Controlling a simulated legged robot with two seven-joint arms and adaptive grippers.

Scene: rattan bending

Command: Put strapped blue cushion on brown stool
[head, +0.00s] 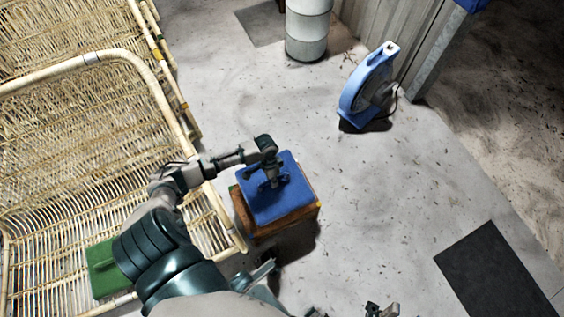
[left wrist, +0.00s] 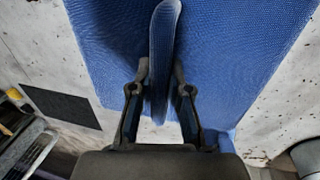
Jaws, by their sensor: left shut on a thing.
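The blue cushion (head: 285,205) is square with a strap on top. In the head view it is over the brown stool (head: 283,227), covering most of its top; I cannot tell if it rests on it or is held just above. My left gripper (head: 273,182) is above the cushion, shut on its strap. In the left wrist view, the strap (left wrist: 163,50) stands between the two fingers (left wrist: 160,95), with the cushion (left wrist: 230,50) spread behind. Parts that look like my right gripper (head: 381,310) show at the bottom edge, mostly cut off.
Rattan frames (head: 80,140) fill the left side. A green square piece (head: 103,270) lies at the lower left, partly behind my arm. A blue fan-like machine (head: 368,88) and a grey drum (head: 307,30) stand at the back. A dark mat (head: 497,272) lies right. Floor between is clear.

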